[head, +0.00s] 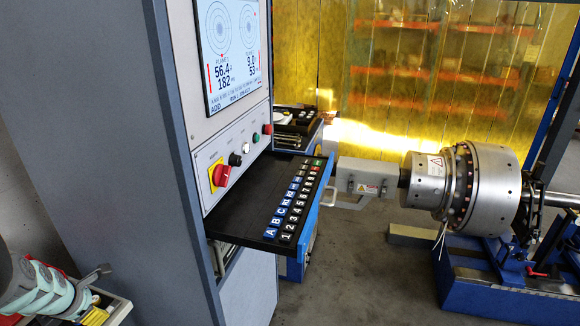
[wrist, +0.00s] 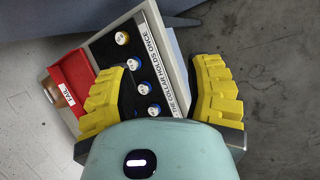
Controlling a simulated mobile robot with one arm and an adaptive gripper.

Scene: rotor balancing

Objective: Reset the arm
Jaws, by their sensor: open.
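My arm (head: 45,290) is teal and white and shows at the lower left of the head view, low beside the grey cabinet. In the wrist view my gripper (wrist: 160,72) has its two yellow ribbed fingers spread wide, with nothing between them in its grasp. The gripper body hides the tray's near end.
A red bin (wrist: 70,77) is at the tray's left. The grey cabinet (head: 105,120) carries a screen (head: 233,50) and a red switch (head: 220,175). A black keyboard shelf (head: 240,205) juts out from it. A metal rotor (head: 485,185) sits on a blue stand at right. Floor between is open.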

